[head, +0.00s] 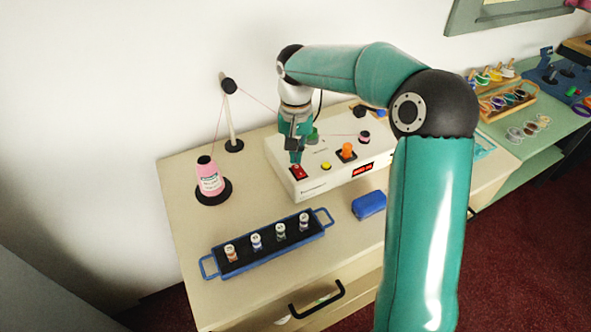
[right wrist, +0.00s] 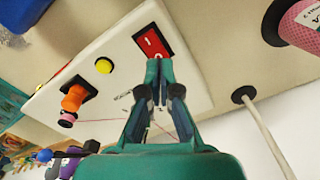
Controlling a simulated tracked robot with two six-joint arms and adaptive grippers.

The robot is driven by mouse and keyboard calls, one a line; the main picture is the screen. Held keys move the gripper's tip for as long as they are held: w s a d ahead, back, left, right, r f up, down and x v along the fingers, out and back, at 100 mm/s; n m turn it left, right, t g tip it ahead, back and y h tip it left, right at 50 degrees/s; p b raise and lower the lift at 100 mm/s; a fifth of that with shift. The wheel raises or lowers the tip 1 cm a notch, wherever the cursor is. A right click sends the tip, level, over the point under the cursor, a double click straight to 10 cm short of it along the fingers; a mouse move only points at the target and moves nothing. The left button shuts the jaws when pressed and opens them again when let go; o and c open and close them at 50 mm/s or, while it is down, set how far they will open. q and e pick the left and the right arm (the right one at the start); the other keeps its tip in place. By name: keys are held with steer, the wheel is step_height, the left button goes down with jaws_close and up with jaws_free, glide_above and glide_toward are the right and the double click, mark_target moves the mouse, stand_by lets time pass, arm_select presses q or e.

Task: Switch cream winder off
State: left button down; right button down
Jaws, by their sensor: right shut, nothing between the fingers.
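The cream winder (head: 318,188) is a cream box on the counter with a red rocker switch (head: 299,172) at its left front corner. It also has a yellow button (head: 326,166), an orange knob (head: 348,151) and a lit red display (head: 362,169). My right gripper (head: 296,158) points down at the red switch, shut and empty. In the right wrist view its fingertips (right wrist: 160,64) overlap the lower edge of the switch (right wrist: 151,43); I cannot tell whether they touch it. My left gripper is not in view.
A pink thread cone (head: 209,178) and a thread post (head: 230,125) stand left of the winder, with thread running to a small pink spool (head: 364,137). A blue tray (head: 270,254) holds several bobbins in front. A blue block (head: 369,204) lies right of it.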

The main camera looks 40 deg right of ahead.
mark_target(296, 166)
steer(key=shift+f+b, duration=0.8)
steer(key=shift+f, duration=0.35)
stand_by(0.6)
step_height(296, 166, up, 7)
steer(key=p, duration=0.6)
stand_by(0.5)
